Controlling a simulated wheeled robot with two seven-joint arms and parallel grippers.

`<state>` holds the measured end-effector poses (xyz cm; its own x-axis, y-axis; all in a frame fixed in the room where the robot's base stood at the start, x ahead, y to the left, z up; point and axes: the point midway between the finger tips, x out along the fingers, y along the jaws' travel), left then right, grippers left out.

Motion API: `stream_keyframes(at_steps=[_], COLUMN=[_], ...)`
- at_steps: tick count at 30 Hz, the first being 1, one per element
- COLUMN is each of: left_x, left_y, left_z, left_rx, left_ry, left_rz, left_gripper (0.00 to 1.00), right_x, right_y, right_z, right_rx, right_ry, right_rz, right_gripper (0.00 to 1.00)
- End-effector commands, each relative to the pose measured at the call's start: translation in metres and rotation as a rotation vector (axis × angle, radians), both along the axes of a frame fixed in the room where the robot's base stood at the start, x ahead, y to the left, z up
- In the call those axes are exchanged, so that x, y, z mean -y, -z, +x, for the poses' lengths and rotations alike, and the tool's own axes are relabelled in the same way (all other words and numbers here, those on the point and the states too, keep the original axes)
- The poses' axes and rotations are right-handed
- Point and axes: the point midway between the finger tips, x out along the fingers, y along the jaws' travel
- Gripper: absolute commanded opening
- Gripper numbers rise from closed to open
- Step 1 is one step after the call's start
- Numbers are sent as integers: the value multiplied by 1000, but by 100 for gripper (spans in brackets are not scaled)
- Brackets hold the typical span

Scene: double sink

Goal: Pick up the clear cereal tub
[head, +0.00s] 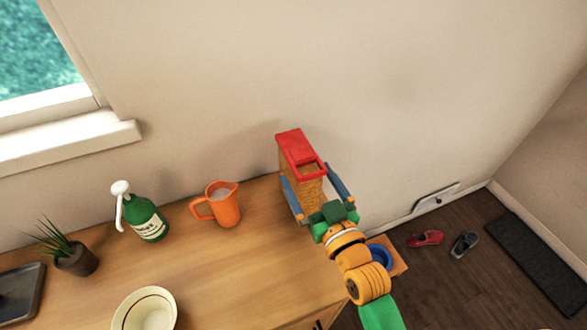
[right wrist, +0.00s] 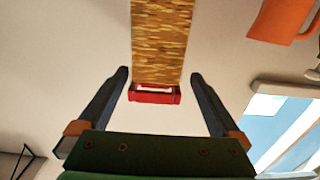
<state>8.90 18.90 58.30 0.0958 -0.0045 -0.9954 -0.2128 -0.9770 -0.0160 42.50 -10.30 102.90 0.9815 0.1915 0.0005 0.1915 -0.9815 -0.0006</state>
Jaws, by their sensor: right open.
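The clear cereal tub (head: 312,192) is a tall box filled with golden-brown cereal, with a red lid (head: 296,147). It stands upright at the right end of the wooden counter, near the wall. My right gripper (head: 306,172) is open, with one blue-grey finger on each side of the tub. In the right wrist view the tub (right wrist: 162,40) and its red lid (right wrist: 153,95) appear upside down, ahead of and between the spread fingers (right wrist: 159,76). The gripper hides the tub's lower front in the head view. My left gripper is not in view.
An orange jug (head: 226,208) stands left of the tub on the counter (head: 235,265). Further left are a green pump bottle (head: 148,222), a potted plant (head: 76,260), a bowl (head: 150,308) and a dark tray (head: 20,292). The counter's right edge is close to the tub.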

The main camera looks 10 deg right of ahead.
Motion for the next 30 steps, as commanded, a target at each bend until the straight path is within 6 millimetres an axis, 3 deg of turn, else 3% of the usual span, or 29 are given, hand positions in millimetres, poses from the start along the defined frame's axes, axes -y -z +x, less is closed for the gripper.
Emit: stream_keyframes(at_steps=[10,18,20,27,30], left_x=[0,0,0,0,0], left_y=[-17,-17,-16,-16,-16], left_z=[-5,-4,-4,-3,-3], left_rx=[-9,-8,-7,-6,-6], left_ry=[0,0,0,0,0], left_rz=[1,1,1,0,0], left_gripper=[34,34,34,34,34], right_x=[-6,-8,-8,-8,-8], right_y=[-2,0,0,1,1], right_z=[59,67,67,67,67], right_rx=[0,-1,-1,-2,-2], right_ry=[1,0,0,0,0], right_rz=[0,-1,-1,-1,-1], right_gripper=[100,100,86,22,0])
